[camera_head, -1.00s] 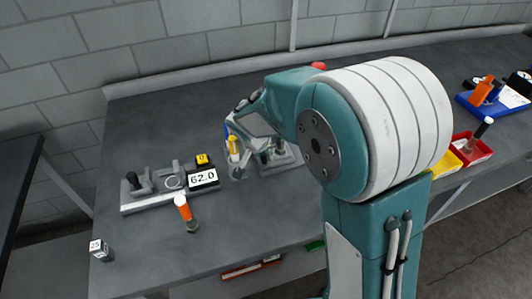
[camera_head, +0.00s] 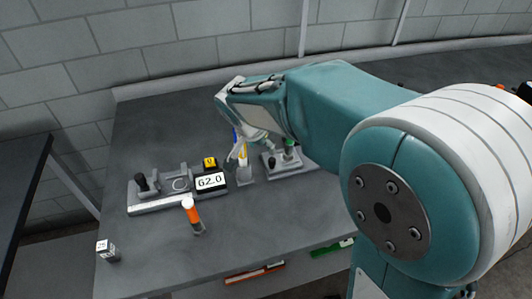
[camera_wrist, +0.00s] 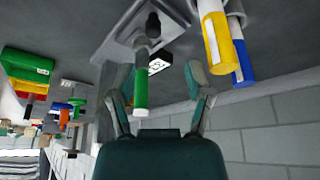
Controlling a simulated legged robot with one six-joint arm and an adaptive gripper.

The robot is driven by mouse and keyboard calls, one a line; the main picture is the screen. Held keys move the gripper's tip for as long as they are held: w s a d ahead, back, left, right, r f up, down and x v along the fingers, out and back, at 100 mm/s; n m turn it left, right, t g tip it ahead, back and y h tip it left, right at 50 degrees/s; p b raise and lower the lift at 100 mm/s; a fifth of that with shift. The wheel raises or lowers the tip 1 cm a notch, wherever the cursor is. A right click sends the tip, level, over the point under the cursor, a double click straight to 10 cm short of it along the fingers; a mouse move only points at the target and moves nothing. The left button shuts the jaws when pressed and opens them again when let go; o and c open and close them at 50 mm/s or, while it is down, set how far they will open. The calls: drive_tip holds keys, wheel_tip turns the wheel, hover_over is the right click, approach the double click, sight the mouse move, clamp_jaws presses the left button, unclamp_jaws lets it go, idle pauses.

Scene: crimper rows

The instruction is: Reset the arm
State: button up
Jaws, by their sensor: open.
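My gripper (camera_head: 240,153) hangs above the dark table (camera_head: 135,245), close to a holder with blue and yellow tools. In the wrist view my gripper (camera_wrist: 160,85) has its two fingers spread apart. A green-handled tool (camera_wrist: 141,80) on a grey base appears between the fingers in that picture, and nothing is seen held. The same green handle (camera_head: 290,147) stands at the right of my gripper in the head view. The yellow tool (camera_wrist: 215,45) and the blue tool (camera_wrist: 242,60) appear beside the right finger in the wrist view.
A grey fixture (camera_head: 160,203) with a display reading 62.0 (camera_head: 210,181) and a yellow block (camera_head: 209,163) sits left of my gripper. An orange-capped tool (camera_head: 192,214) stands before it. A small marked cube (camera_head: 108,250) lies near the left edge. The table's back left is clear.

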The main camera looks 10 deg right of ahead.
drive_tip(key=shift+v, duration=1.25)
drive_tip(key=s+d+r+n+y, duration=0.1)
drive_tip(key=s+d+n, duration=0.1)
drive_tip(key=s+d, duration=0.2)
drive_tip(key=s+d+r+n+t, duration=0.1)
drive_tip(key=s+d, duration=0.3)
drive_tip(key=s, duration=0.5)
drive_tip(key=s+d+r+n+y, duration=0.1)
drive_tip(key=s+d+r+n, duration=0.2)
drive_tip(key=s, duration=0.4)
drive_tip(key=shift+s+d+n+t+y, duration=0.3)
drive_tip(key=shift+s+d+n+t, duration=0.1)
drive_tip(key=shift+d, duration=0.1)
drive_tip(key=shift+w+d, duration=0.1)
